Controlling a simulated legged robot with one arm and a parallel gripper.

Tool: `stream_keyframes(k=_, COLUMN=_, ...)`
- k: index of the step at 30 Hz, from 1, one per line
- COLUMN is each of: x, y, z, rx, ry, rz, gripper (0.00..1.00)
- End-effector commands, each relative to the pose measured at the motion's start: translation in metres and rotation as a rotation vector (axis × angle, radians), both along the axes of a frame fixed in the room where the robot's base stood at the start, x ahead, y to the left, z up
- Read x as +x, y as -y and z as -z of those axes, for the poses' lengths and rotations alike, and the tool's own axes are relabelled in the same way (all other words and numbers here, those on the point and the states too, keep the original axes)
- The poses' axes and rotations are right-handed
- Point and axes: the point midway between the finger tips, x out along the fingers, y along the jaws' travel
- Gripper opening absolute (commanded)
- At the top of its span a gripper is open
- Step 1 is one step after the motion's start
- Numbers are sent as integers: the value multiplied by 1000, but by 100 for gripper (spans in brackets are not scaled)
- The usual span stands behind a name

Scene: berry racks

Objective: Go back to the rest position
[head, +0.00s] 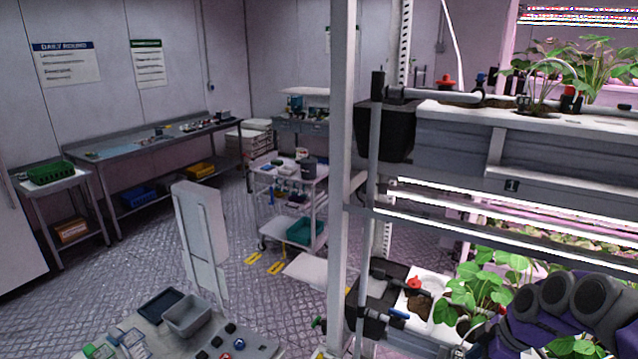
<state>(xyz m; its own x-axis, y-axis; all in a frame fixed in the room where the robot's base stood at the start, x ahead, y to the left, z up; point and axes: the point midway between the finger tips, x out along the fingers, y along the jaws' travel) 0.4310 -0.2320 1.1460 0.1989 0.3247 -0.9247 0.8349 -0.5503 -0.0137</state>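My arm (568,309), with purple and dark grey links, shows at the lower right, in front of the lower shelf of the berry rack (340,200). Its fingertips do not show, so I cannot see whether the gripper is open or holds anything. Green leafy plants (482,284) on the lower shelf stand right beside the arm and are partly hidden by it.
A cart (290,190) stands beyond the rack post. A work table (150,150) and a small table with a green crate (50,173) line the left wall. A grey bin (187,315) sits at the bottom. Patterned floor between them is mostly clear.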

Motion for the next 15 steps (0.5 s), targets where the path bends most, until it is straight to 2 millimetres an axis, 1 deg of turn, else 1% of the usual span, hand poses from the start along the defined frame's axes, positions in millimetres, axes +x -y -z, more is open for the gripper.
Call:
stream_keyframes(k=5, x=0, y=-38, z=-24, rx=-1, ry=-20, rz=1, gripper=40)
stream_keyframes(k=8, x=-3, y=-64, z=-40, rx=-6, ry=-38, rz=11, gripper=40)
stream_keyframes(k=9, x=-6, y=-77, z=-47, rx=-6, ry=-49, rz=17, gripper=40)
stream_keyframes(k=11, x=-12, y=-96, z=-55, rx=-12, ry=-74, rz=28, gripper=40)
stream_keyframes(k=13, x=-24, y=-121, z=-65, rx=-25, ry=-102, rz=52, gripper=40)
stream_keyframes(k=14, x=-31, y=-133, z=-70, rx=-33, ry=-119, rz=65, gripper=40)
stream_keyframes(k=15, x=-43, y=-149, z=-73, rx=-44, ry=-148, rz=87, gripper=40)
